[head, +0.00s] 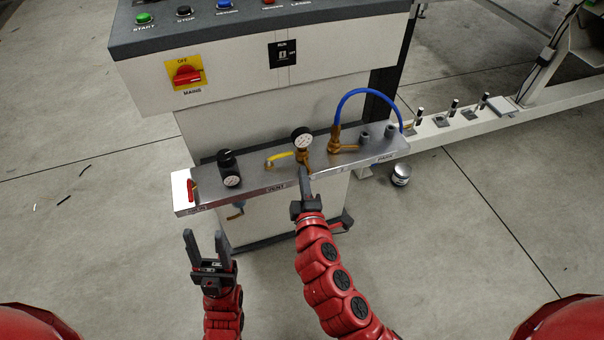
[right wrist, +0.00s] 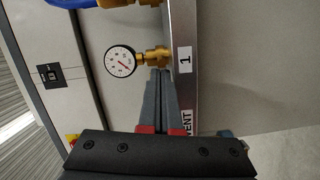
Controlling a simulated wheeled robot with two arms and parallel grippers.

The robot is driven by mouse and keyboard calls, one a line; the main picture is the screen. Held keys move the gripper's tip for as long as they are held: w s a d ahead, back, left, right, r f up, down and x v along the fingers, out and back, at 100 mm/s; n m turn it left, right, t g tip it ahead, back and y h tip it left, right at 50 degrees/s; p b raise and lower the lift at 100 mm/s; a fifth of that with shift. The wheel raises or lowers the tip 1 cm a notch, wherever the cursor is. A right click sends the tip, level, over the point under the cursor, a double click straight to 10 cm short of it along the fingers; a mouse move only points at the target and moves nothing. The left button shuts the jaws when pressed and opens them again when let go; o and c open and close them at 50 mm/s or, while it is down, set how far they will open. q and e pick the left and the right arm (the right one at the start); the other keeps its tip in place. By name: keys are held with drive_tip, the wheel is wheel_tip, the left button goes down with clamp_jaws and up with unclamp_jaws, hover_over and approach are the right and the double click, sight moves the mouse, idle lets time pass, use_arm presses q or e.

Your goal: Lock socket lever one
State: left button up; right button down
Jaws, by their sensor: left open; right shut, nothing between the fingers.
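A grey manifold shelf (head: 372,149) on the cabinet front carries the brass fittings. A brass fitting (head: 303,157) with a white dial gauge (head: 302,139) sits near its middle. In the right wrist view this brass fitting (right wrist: 156,56) is beside a label "1" (right wrist: 184,60). A separate lever on it cannot be made out. My right gripper (head: 304,175) is shut and empty, its tips close against or just below this fitting. Contact cannot be told. The fingers (right wrist: 160,76) hide part of it. My left gripper (head: 205,237) is open and empty, below the shelf's left end.
A blue hose (head: 362,92) arches from another brass fitting (head: 335,139) with a brass lever to the right. A yellow handle (head: 280,157), a black regulator (head: 227,160) and a red switch (head: 191,190) are to the left. The floor below left is clear.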

sight(327, 167)
drive_tip(key=shift+w+d+r+n+g+y+p, duration=0.15)
drive_tip(key=shift+d+n+y+p, duration=0.2)
drive_tip(key=shift+y+p, duration=0.35)
drive_tip(key=shift+s+d+f+n+g+y+p, duration=0.1)
drive_tip(key=shift+d+n+y+p, duration=0.15)
drive_tip(key=shift+n+y+p, duration=0.4)
drive_tip(key=shift+w+d+r+n+g+y+p, duration=0.1)
drive_tip(key=shift+d+n+g+y+p, duration=0.25)
drive_tip(key=shift+p, duration=0.5)
drive_tip(key=shift+w+d+p, duration=0.1)
drive_tip(key=shift+d+p, duration=0.35)
drive_tip(key=shift+p, duration=0.7)
drive_tip(key=n+g+y+p, duration=0.1)
drive_tip(key=y, duration=0.1)
drive_tip(key=w+d+n+g+y+p, duration=0.1)
drive_tip(key=n+y, duration=0.1)
drive_tip(key=y, duration=0.1)
drive_tip(key=d+n+g+y+p, duration=0.1)
drive_tip(key=n+g+y, duration=0.1)
drive_tip(key=shift+w+d, duration=0.2)
drive_tip(key=shift+w, duration=0.1)
drive_tip(key=shift+w+d+n+g+y, duration=0.2)
drive_tip(key=shift+d+n+g+y, duration=0.1)
drive_tip(key=shift+n+y, duration=0.1)
drive_tip(key=shift+w, duration=0.15)
